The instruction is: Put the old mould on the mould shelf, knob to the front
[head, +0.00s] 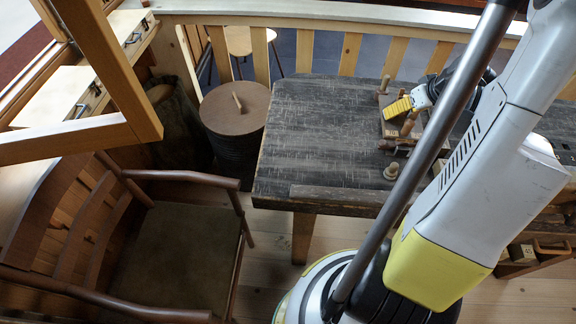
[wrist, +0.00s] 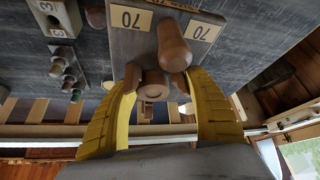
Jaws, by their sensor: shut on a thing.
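My gripper (head: 399,107) reaches over the dark workbench (head: 310,130) in the head view. In the wrist view my gripper (wrist: 163,76) has its yellow fingers closed around a brown turned wooden piece (wrist: 153,86). I cannot tell for sure whether this piece is the old mould. A wooden board (wrist: 130,42) with two "70" labels lies right by the fingertips, and a rounded brown peg (wrist: 174,48) sits against it between the labels. Whether the held piece touches the board is hidden. I cannot make out the mould shelf with certainty.
A block marked "3" (wrist: 57,17) and small turned pieces (wrist: 69,72) are at the left of the wrist view. A chair (head: 175,245) and a round lidded tub (head: 235,110) stand left. The bench's left half is clear.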

